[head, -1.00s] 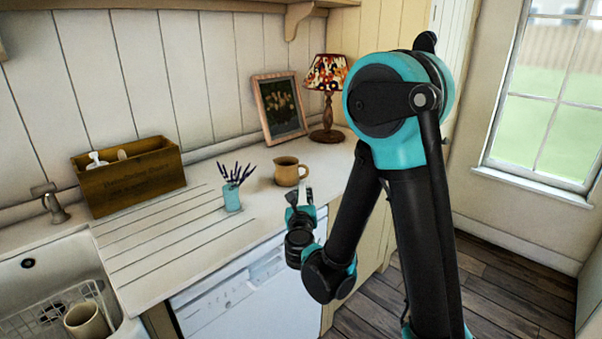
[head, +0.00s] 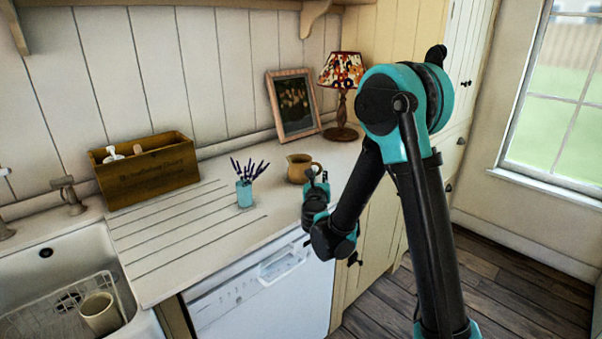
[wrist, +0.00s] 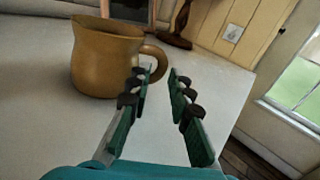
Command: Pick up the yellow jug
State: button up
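The yellow jug (head: 299,168), a tan-yellow pitcher with a handle on its right side, stands upright on the white countertop (head: 221,239). In the wrist view the jug (wrist: 104,62) is at the upper left, its handle pointing toward the fingers. My gripper (head: 317,177) is at the counter's front edge, just in front and to the right of the jug. In the wrist view my gripper (wrist: 160,78) is open with nothing between its fingers. The left finger overlaps the lower part of the handle in the picture; I cannot tell whether they touch.
A blue vase with lavender (head: 244,193) stands left of the jug. A picture frame (head: 294,104) and a lamp (head: 341,83) stand behind it. A wooden box (head: 147,171) and a sink (head: 75,262) are at the left. Some counter right of the jug is clear.

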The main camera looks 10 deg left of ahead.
aim_at(320, 169)
jog(key=w, duration=0.5)
jog(key=shift+a, duration=0.1)
grip_shut()
